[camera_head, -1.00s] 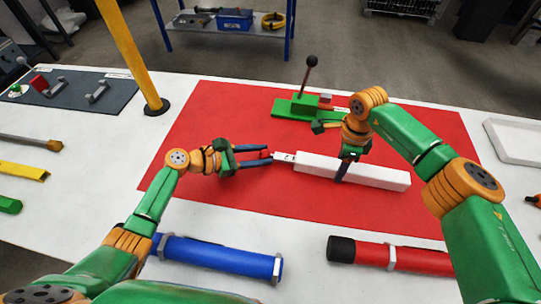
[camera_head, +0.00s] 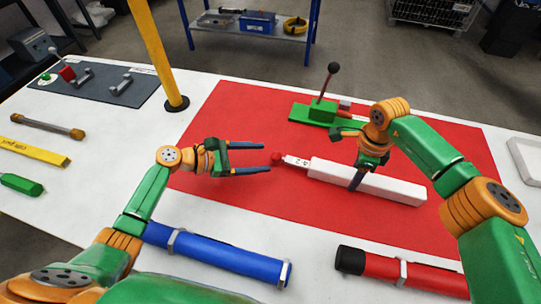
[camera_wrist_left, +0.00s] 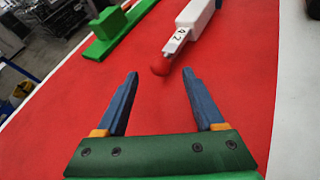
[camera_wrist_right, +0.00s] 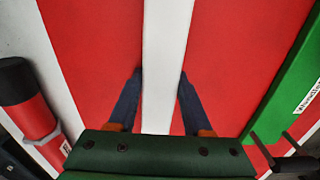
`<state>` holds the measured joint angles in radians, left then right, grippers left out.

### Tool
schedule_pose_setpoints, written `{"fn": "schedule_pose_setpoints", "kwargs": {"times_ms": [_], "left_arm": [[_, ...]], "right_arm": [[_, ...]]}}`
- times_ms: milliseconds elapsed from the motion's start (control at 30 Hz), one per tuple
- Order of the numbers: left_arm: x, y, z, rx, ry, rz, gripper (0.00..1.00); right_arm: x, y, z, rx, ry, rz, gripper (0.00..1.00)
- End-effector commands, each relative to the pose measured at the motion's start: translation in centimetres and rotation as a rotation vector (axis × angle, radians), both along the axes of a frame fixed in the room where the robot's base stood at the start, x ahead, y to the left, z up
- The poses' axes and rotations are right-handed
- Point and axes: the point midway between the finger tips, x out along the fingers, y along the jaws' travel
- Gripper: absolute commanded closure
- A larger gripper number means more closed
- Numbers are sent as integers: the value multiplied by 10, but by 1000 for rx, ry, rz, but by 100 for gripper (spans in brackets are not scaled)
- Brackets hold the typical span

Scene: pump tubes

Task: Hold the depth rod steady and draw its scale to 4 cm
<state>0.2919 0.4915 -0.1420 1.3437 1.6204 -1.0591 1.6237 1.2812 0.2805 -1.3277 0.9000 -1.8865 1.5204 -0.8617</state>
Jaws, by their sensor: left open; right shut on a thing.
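The depth rod is a long white block (camera_head: 390,187) lying on the red mat, with a narrow white scale (camera_head: 296,161) sticking out of its left end.
A green base with a black-knobbed lever (camera_head: 322,108) stands behind the rod. A blue tube (camera_head: 220,255) and a red tube (camera_head: 420,275) lie at the front. A yellow post (camera_head: 155,50) rises at the back left. The red mat (camera_head: 250,205) is clear around the left gripper.

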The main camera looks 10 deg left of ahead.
Motion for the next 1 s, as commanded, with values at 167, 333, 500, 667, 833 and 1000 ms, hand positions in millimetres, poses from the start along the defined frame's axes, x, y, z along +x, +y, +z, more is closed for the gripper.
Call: {"fn": "schedule_pose_setpoints", "kwargs": {"times_ms": [167,333,500,667,833,1000], "left_arm": [[-24,39,17,5,1,1,30],[-35,57,27,2,1,0,30],[-37,60,29,0,-1,0,30],[-37,59,28,0,0,0,30],[-37,59,28,0,0,0,30],[-37,59,28,0,0,0,30]], "right_arm": [[0,-1,-1,-3,2,0,100],[0,-1,-1,-3,1,0,100],[0,-1,-1,-3,1,0,100],[0,-1,-1,-3,1,0,100],[0,-1,-1,-2,1,0,18],[0,0,0,-1,0,0,15]]}}
